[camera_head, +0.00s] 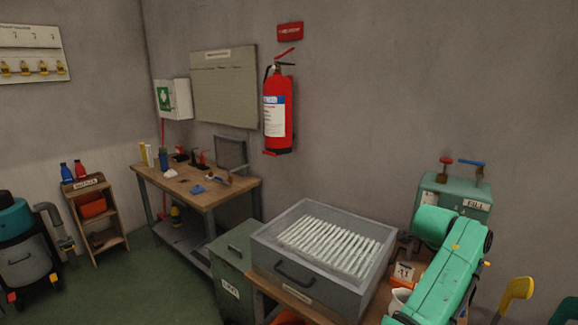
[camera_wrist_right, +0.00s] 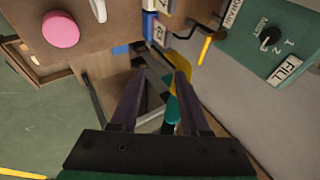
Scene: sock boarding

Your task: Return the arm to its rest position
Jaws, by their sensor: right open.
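My right gripper (camera_wrist_right: 160,75) shows in the right wrist view with its two dark fingers apart. I see nothing held between them. A teal link of my arm (camera_head: 450,275) crosses the lower right of the head view, in front of a green box (camera_head: 455,193) with red and blue valve handles. The gripper's fingertips are not clearly visible in the head view. My left gripper is in neither view.
A grey tray (camera_head: 308,291) with rows of white strips stands left of my arm. Behind are a wooden workbench (camera_head: 206,199), a green cabinet (camera_head: 231,272) and a fire extinguisher (camera_head: 278,115). The wrist view shows a pink disc (camera_wrist_right: 60,29) and a FILL-labelled green box (camera_wrist_right: 265,42).

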